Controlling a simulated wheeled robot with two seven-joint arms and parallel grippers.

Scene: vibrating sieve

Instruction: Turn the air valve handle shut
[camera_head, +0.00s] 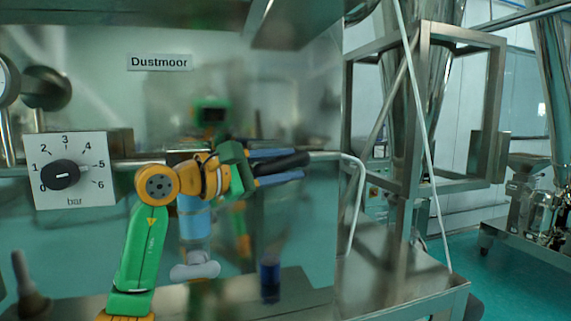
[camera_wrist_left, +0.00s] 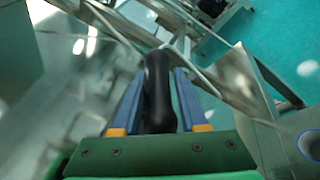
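The air valve handle is a black rounded lever (camera_head: 292,162), seen in the head view in front of the machine's glossy panel, lying nearly level with its right end slightly raised. My left gripper (camera_head: 280,167) reaches it from the left, with one blue finger above and one below. In the left wrist view the black handle (camera_wrist_left: 158,95) lies lengthwise between the two blue fingers of the left gripper (camera_wrist_left: 159,90). The fingers sit close along both sides and look shut on it. The valve body behind is hard to make out. My right gripper is not in view.
A pressure dial with a black knob (camera_head: 65,173), marked 0 to 6 bar, is at the left beside my left arm. The panel bears a "Dustmoor" label (camera_head: 159,62) and reflects my body. A metal frame (camera_head: 425,110) stands to the right, with green floor (camera_head: 500,270) beyond.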

